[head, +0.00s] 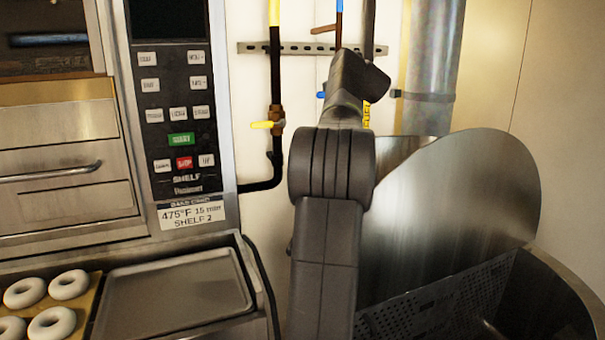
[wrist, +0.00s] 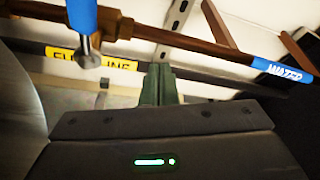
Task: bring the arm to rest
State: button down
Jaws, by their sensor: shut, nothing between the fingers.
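My gripper (wrist: 159,72) shows in the wrist view, its two dark green fingers together with nothing between them. It points toward the wall with the pipes. In the head view my arm rises through the middle of the picture and bends at the top in front of the wall. The fingers cannot be made out in the head view.
A large metal kettle (head: 575,300) with a raised lid (head: 450,215) stands right of my arm. An oven control panel (head: 178,100) is at the left, above a bare metal tray (head: 175,295) and several bagels (head: 70,284). A yellow-handled gas pipe (head: 276,80) runs down the wall.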

jog(key=shift+f, duration=0.1)
dwell(0.3)
jog(key=s+a+f+n+t+y+b, duration=0.15)
jog(key=s+a+f+n+b, duration=0.45)
jog(key=b, duration=0.9)
jog(key=d+b+v, duration=0.1)
jog(key=b+v, duration=0.3)
jog(key=v, duration=0.7)
jog(key=p+x, duration=0.6)
jog(key=x, duration=0.5)
jog(key=w+d+r+m+g+h+p, duration=0.2)
jog(key=w+d+r+m+p, duration=0.4)
jog(key=p, duration=1.3)
jog(key=w+d+m+g, duration=0.1)
jog(key=m, duration=0.3)
jog(key=shift+d+p, duration=0.25)
jog(key=shift+p, duration=0.1)
jog(key=shift+a, duration=0.1)
